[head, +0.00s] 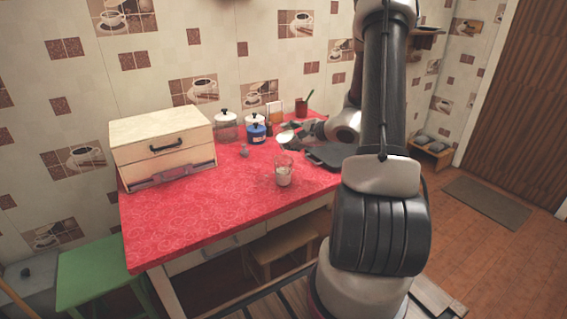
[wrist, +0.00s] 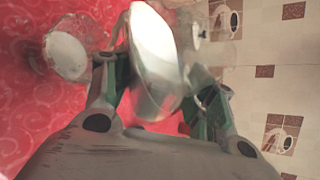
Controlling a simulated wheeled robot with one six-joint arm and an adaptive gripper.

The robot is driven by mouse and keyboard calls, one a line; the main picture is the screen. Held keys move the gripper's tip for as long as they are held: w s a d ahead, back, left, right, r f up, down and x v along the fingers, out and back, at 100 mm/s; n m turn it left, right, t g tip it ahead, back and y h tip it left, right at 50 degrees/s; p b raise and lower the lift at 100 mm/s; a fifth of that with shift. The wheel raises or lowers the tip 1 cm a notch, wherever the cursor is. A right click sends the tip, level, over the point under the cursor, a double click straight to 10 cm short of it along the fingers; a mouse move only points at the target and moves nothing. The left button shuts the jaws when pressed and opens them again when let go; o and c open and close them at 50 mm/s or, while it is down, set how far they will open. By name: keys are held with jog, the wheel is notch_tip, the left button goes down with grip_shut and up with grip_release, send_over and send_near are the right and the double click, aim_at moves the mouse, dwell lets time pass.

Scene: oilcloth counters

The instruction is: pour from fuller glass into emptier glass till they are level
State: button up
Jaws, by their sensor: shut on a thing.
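My gripper (head: 304,133) is over the red counter and shut on a glass. The held glass (wrist: 155,62) shows large between the green-padded fingers in the wrist view, with whitish contents. In the head view the held glass (head: 286,139) looks tilted, above and behind the other glass. The other glass (head: 283,177) stands upright on the counter near its front, with whitish liquid in its lower part. It also shows at the upper left of the wrist view (wrist: 68,55), apart from the fingers. I cannot compare the two levels exactly.
A bread box (head: 163,148) stands at the left of the red counter (head: 190,217). A glass jar (head: 227,127), a blue canister (head: 256,131) and a red cup (head: 301,107) stand at the back. A dark pan (head: 325,155) lies right of the standing glass. The front left counter is clear.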

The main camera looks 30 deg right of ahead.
aim_at(289, 136)
jog(key=shift+d, duration=0.15)
dwell(0.6)
jog(key=shift+s+f+p, duration=0.1)
jog(key=shift+p, duration=0.25)
dwell(0.6)
jog(key=shift+r+m+y, duration=0.3)
jog(key=shift+r, duration=0.05)
jog(key=shift+f+m+g+y, duration=0.35)
jog(key=shift+m+g+y, duration=0.05)
jog(key=shift+m, duration=0.1)
jog(key=shift+f, duration=0.25)
jog(key=shift+r, duration=0.15)
jog(key=shift+w+d+r+m+g+y, duration=0.2)
jog(key=shift+w+d+m+g+y, duration=0.1)
jog(key=shift+w+d+m+y, duration=0.4)
jog(key=shift+w+d+f+m+g+y, duration=0.15)
jog(key=shift+d+f+m+g+y, duration=0.2)
jog(key=shift+f+m, duration=0.2)
jog(key=shift+w+d+f+m+b, duration=0.1)
jog(key=shift+d+f+m+b, duration=0.1)
jog(key=shift+f+m+b, duration=0.2)
